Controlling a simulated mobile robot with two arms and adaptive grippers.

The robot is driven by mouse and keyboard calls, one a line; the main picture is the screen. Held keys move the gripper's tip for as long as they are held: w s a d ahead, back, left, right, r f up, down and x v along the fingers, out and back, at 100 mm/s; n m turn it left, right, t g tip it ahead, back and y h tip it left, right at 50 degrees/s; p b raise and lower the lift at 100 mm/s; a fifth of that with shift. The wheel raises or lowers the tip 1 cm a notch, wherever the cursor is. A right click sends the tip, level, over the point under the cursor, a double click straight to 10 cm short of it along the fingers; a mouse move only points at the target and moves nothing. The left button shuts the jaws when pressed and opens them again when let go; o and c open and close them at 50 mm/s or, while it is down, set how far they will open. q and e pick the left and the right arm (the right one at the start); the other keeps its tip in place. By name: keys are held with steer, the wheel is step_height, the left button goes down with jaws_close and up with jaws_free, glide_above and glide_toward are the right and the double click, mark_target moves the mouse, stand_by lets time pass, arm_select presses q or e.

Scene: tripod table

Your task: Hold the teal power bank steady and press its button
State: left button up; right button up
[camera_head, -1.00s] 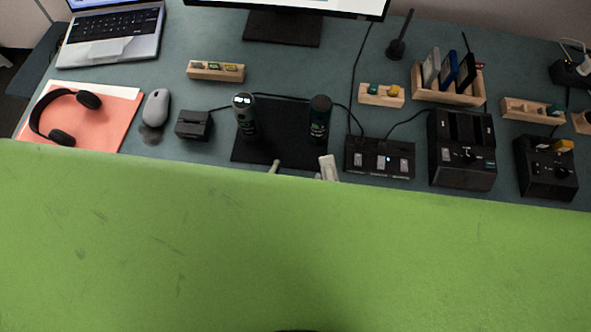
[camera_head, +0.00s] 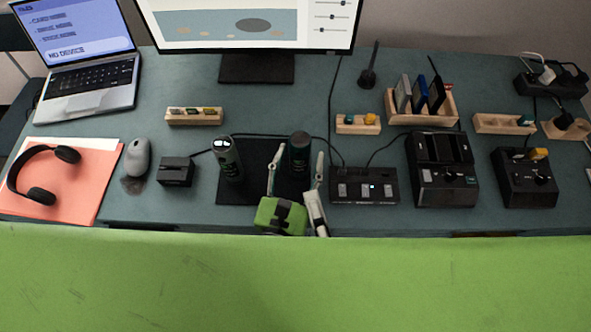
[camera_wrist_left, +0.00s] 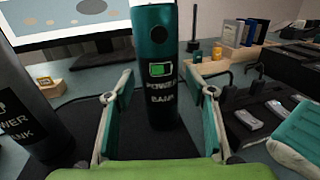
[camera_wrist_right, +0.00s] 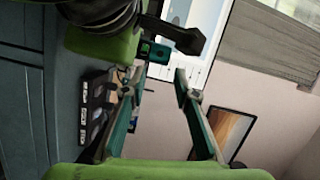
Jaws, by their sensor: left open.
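The teal power bank (camera_head: 300,150) stands upright on a black mat (camera_head: 245,194). In the left wrist view the teal power bank (camera_wrist_left: 158,70) shows its label and a green battery icon. My left gripper (camera_head: 296,158) is open, one finger on each side of it; gaps show on both sides (camera_wrist_left: 159,88). My right gripper (camera_head: 317,208) is low and just to the right, seen edge-on. Its fingers (camera_wrist_right: 158,82) are apart and empty in its own wrist view.
A black power bank (camera_head: 228,160) stands upright to the left, also in the left wrist view (camera_wrist_left: 25,110). A black switch box (camera_head: 363,187) lies close on the right. A monitor (camera_head: 250,22) stands behind. Open desk lies between monitor and mat.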

arm_select(q)
steer(key=shift+w, duration=0.1)
jaws_close()
arm_select(e)
jaws_close()
stand_by(1.1)
